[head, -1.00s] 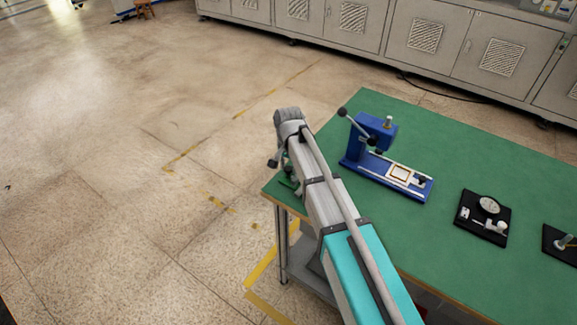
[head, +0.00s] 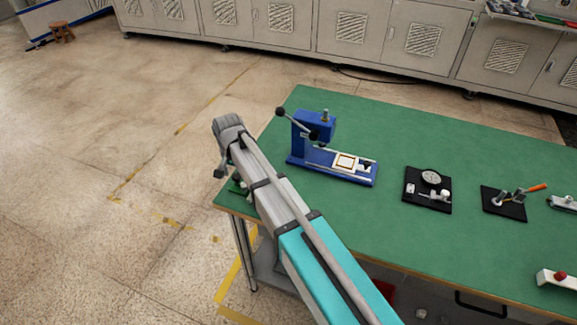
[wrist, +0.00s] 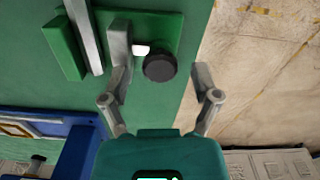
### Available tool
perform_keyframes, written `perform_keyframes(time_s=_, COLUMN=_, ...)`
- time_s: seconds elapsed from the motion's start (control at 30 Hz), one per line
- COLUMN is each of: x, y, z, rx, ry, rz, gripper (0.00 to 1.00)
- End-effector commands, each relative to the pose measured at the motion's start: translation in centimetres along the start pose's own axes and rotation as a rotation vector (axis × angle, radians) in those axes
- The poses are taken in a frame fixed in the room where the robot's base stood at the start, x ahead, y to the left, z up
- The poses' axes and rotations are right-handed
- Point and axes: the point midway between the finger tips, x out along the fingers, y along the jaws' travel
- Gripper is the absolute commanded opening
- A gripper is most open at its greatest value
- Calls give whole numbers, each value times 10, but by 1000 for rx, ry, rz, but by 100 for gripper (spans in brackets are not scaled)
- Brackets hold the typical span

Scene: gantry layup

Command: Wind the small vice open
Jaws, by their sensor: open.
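The small vice is mostly hidden by my arm in the head view, where a bit of its green body (head: 238,187) shows at the table's left corner. In the wrist view its green body (wrist: 64,48) has a bare steel bar (wrist: 84,36) alongside, and a round black knob (wrist: 159,67) stands toward the table edge. My gripper (wrist: 162,62) is open, with one finger on each side of the knob. I see no clear contact between fingers and knob. In the head view my gripper is hidden behind the wrist.
A blue press (head: 318,150) stands on the green table (head: 420,130), near the vice. Farther right are a dial gauge on a black plate (head: 428,190), a toggle clamp with an orange handle (head: 505,203) and a red-button box (head: 558,280). Floor lies open to the left.

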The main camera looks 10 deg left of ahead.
Motion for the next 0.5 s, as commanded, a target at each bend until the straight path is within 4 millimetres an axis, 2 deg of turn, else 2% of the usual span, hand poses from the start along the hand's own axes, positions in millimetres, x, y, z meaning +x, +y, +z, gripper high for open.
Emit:
perform_keyframes(time_s=0.27, x=0, y=0, z=0, rx=38, ry=0, rz=0, gripper=79)
perform_keyframes(time_s=0.5, x=0, y=0, z=0, rx=149, ry=0, rz=0, gripper=79)
